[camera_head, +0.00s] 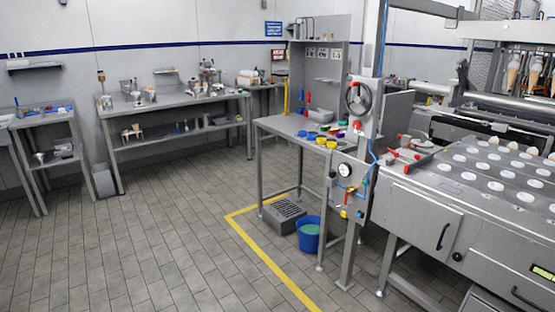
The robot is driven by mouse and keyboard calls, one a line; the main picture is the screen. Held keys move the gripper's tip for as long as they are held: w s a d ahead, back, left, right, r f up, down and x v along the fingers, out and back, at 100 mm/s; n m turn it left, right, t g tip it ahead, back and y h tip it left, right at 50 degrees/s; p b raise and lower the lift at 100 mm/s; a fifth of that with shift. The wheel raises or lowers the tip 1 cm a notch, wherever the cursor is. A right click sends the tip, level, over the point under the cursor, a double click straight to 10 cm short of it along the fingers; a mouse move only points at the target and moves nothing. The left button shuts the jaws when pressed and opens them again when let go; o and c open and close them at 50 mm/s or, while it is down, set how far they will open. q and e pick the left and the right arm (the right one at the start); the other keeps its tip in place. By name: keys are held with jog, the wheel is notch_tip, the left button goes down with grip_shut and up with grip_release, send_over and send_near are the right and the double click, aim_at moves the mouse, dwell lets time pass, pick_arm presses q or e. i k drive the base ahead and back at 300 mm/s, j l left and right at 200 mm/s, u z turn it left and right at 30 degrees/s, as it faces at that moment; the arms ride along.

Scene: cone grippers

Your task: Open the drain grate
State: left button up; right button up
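The drain grate (289,209) is a dark slotted panel in a low grey metal frame. It is on the floor under the front of the tall grey workbench, inside the yellow floor line. It appears to lie flat and closed, but it is small in view, and no handle can be made out. A blue bucket (309,238) with greenish contents stands just right of it. Neither of my grippers is in view.
The grey workbench (283,124) stands over the grate, its legs close around it. A large machine (413,210) with a valve panel (349,185) blocks the right. A yellow line (268,261) runs along the floor. The tiled floor to the left is clear.

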aim_at(283, 210)
jog(key=i, duration=2)
jog(key=j+u, duration=0.05)
jog(key=j, duration=0.05)
